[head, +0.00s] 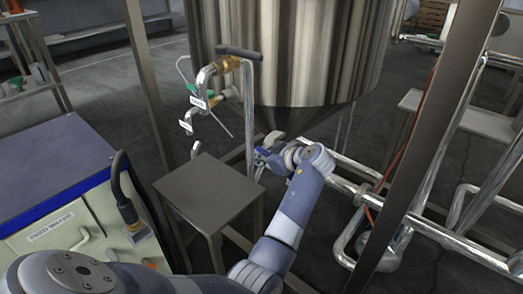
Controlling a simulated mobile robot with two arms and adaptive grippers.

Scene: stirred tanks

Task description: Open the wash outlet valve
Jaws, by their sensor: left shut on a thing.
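My left gripper (262,157) is shut on a small part beside the vertical pipe (249,120), below the steel tank's cone (293,119). The fingers and wrist hide most of that part, so I cannot tell whether it is the wash outlet valve's handle or how far it is turned. Higher up, a brass valve (228,65) with a dark bar handle (238,53) sits on the pipework left of the tank (300,50). A green-handled valve (193,89) and small white tags stand near it; I cannot read the tags. My right gripper is not in view.
A grey stand (208,193) is left of my gripper. Steel frame posts (145,70) flank the tank, one close at right (430,140). Low pipes (440,228) run at lower right. A blue-topped cabinet (55,165) is at left.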

